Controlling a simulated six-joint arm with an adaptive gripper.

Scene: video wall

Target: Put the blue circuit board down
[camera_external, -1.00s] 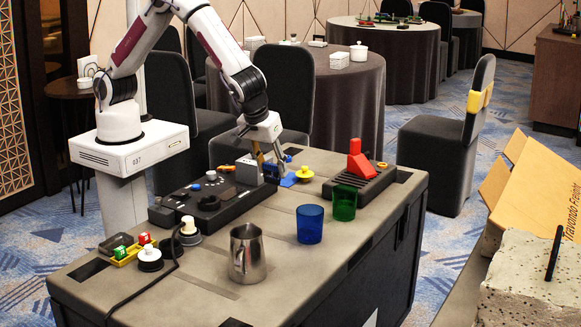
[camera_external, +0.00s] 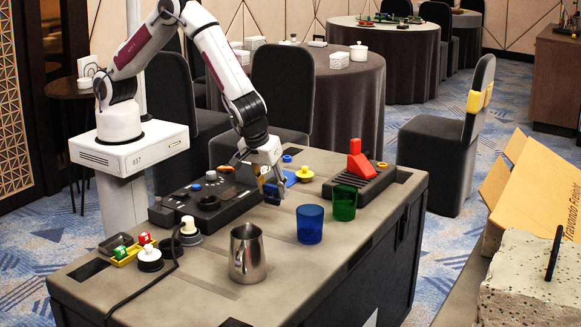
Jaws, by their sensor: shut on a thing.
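The blue circuit board (camera_external: 290,179) shows as a small flat blue patch just right of and behind my gripper's fingers, low over the grey table top. My gripper (camera_external: 273,188) points down and is shut on it. The fingers and wrist hide much of the board and the place where they grip it. I cannot tell whether the board touches the table.
A black control box (camera_external: 208,200) is left of my gripper. A red-topped black device (camera_external: 358,177) and a yellow button (camera_external: 305,173) are right. Blue (camera_external: 310,224) and green (camera_external: 344,203) cups and a metal pitcher (camera_external: 247,253) stand in front. Bare table lies between.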

